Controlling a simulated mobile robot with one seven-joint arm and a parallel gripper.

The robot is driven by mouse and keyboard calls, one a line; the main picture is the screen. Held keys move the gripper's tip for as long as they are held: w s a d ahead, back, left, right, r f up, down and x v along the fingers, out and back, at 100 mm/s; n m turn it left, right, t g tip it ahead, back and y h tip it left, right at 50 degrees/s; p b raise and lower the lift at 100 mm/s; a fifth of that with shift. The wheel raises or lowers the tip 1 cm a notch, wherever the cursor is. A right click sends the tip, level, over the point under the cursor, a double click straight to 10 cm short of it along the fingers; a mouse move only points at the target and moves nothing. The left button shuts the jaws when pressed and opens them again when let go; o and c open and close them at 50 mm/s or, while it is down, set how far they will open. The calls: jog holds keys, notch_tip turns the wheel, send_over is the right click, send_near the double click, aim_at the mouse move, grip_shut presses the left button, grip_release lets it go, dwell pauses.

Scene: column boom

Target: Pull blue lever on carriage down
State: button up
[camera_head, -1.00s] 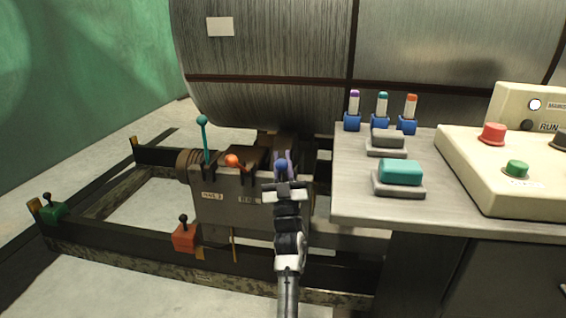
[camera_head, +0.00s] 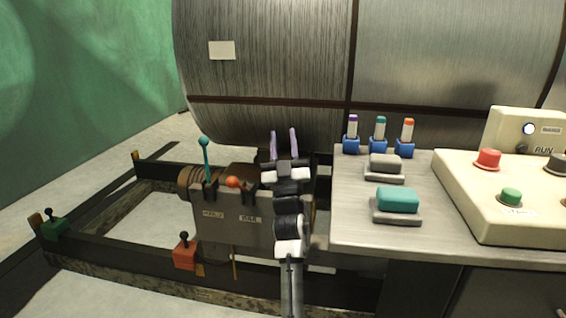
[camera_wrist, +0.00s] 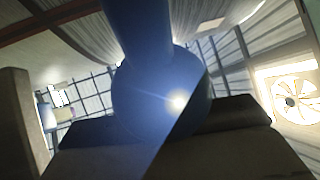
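The carriage (camera_head: 235,225) is a grey box with several levers on top, left of the bench. My gripper (camera_head: 284,143) is over its right end, with two purple fingers pointing up and a clear gap between them. In the head view the blue lever is hidden behind my gripper and wrist. In the wrist view a large blue ball and shaft (camera_wrist: 158,95), apparently the blue lever, fills the middle, very close to the camera. I cannot tell whether it touches my gripper.
A teal lever (camera_head: 205,160) stands upright, left of an orange knob (camera_head: 232,182). The grey bench (camera_head: 350,215) stands close on the right, bearing buttons and small switches. A large metal drum (camera_head: 265,60) is behind. Red (camera_head: 185,255) and green (camera_head: 52,217) boxes sit on the floor frame.

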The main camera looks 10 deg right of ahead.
notch_tip(320, 180, up, 8)
jog(key=p, duration=0.1)
jog(key=shift+r, duration=0.15)
